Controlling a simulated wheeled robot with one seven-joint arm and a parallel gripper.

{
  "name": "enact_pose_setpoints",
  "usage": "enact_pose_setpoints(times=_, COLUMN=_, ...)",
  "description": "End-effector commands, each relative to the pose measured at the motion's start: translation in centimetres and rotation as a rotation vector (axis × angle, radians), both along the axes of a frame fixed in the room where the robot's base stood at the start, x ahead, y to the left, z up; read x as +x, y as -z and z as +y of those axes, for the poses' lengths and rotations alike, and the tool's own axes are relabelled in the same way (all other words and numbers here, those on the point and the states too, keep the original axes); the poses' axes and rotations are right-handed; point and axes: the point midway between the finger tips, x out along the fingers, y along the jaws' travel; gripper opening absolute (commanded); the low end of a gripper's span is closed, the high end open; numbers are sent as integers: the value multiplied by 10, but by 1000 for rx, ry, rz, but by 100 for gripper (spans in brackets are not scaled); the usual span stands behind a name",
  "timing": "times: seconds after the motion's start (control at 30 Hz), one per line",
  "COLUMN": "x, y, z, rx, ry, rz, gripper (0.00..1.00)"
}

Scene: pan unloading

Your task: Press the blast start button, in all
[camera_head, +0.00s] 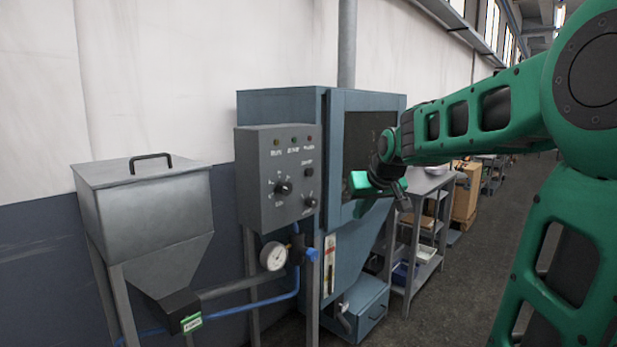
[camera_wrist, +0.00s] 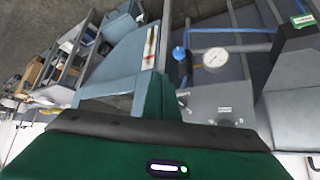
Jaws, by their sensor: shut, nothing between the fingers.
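The grey control box (camera_head: 256,180) stands left of the cabinet. Its front has a row of small lamps above, a large dial (camera_head: 283,188) and two small round controls (camera_head: 310,173) on the right. The labels are too small to read, so I cannot tell which control is the blast start button. My gripper (camera_head: 358,184) is right of the box, in front of the blue cabinet door, apart from the box in the picture. It is shut and empty. In the wrist view the gripper (camera_wrist: 160,95) hides part of the control box (camera_wrist: 222,103).
The blue blast cabinet (camera_head: 343,245) stands behind my gripper. A pressure gauge (camera_head: 273,256) and blue valve (camera_head: 312,255) sit below the box. A grey hopper (camera_head: 150,205) is at left. A shelf (camera_head: 428,185) stands at right, with open floor beyond it.

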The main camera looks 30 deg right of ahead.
Motion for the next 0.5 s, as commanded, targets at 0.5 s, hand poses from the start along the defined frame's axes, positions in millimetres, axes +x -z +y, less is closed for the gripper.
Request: enact_pose_setpoints(times=0.5, x=91, y=-69, z=-12, rx=-84, ry=-87, rz=-225, gripper=0)
